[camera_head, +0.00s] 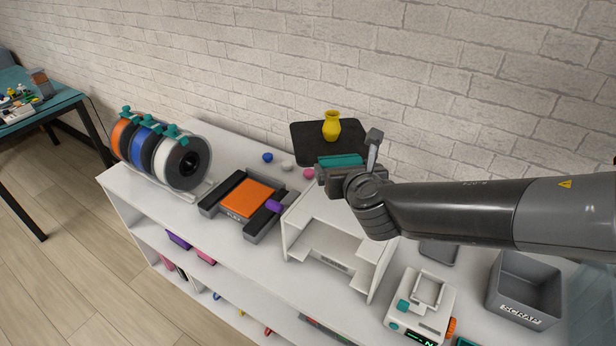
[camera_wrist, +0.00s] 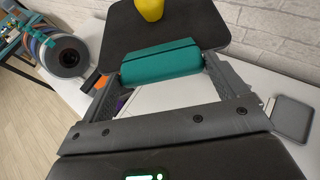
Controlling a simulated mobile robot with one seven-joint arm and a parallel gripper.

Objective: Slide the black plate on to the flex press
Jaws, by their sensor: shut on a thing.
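The black plate (camera_head: 302,138) is a flat dark sheet with a teal grip (camera_head: 341,160) along its near edge. A yellow vase (camera_head: 331,126) stands upright on it. My gripper (camera_head: 340,164) is shut on the teal grip and holds the plate above the white shelf top, near the brick wall. In the wrist view, the plate (camera_wrist: 190,32) stretches out beyond the teal grip (camera_wrist: 160,63), which sits between both fingers. The low grey device with an orange pad (camera_head: 248,198) and a purple tab (camera_head: 273,206) seems to be the flex press; its lettering is small.
A white stepped frame (camera_head: 322,240) stands under my gripper, right of the orange-padded device. Filament spools (camera_head: 180,162) stand at left. Blue, white and pink balls (camera_head: 308,173) lie behind. A grey scrap bin (camera_head: 525,290) and a small white device (camera_head: 420,305) are at right.

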